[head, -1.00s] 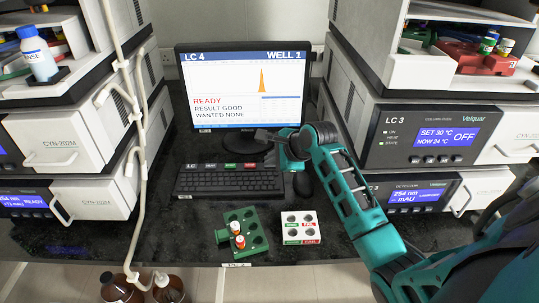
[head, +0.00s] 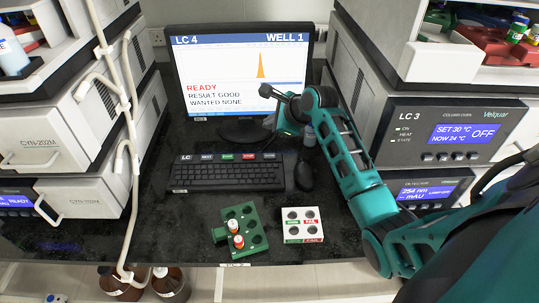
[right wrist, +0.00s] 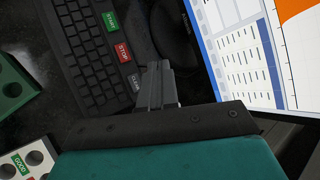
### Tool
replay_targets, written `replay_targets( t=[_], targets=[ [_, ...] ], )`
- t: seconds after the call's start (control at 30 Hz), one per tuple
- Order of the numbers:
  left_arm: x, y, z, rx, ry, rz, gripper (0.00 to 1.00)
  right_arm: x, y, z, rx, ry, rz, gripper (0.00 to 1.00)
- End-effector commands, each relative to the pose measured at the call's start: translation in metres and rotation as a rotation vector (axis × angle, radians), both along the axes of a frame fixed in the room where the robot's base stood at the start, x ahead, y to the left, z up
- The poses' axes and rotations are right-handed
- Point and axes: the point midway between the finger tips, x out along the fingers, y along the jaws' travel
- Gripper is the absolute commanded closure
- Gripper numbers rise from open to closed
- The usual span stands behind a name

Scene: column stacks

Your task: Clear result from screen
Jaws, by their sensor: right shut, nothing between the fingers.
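The monitor screen (head: 215,65) reads LC 4, WELL 1, READY, RESULT GOOD, WANTED NONE, with an orange peak plotted. The screen's right part also shows in the right wrist view (right wrist: 240,50). The black keyboard (head: 225,175) lies in front of it, with a row of labelled keys. In the right wrist view the green START key, red STOP key and grey CLEAR key (right wrist: 135,83) show. My right gripper (head: 266,91) is shut and empty, in front of the screen's lower right. In the wrist view its fingertips (right wrist: 158,68) appear just beside the CLEAR key, apparently above it. My left gripper is out of view.
A black mouse (head: 304,175) lies right of the keyboard. Instrument stacks (head: 435,130) flank both sides, and a white tube hangs at left.

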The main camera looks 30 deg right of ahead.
Motion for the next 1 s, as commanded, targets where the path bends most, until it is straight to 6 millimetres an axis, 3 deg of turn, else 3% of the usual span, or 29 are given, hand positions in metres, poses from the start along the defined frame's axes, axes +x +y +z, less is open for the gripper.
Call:
replay_targets(
  t=[0.47, 0.6, 1.0],
  targets=[
    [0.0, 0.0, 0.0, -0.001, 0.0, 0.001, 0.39, -0.001, 0.0, -0.062, -0.001, 0.006, 0.001, 1.0],
    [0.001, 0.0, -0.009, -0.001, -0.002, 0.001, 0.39, -0.001, 0.0, -0.077, 0.001, 0.003, 0.0, 1.0],
    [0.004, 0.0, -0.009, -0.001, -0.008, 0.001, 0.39, 0.0, 0.0, -0.086, -0.001, 0.001, 0.001, 1.0]
  ],
)
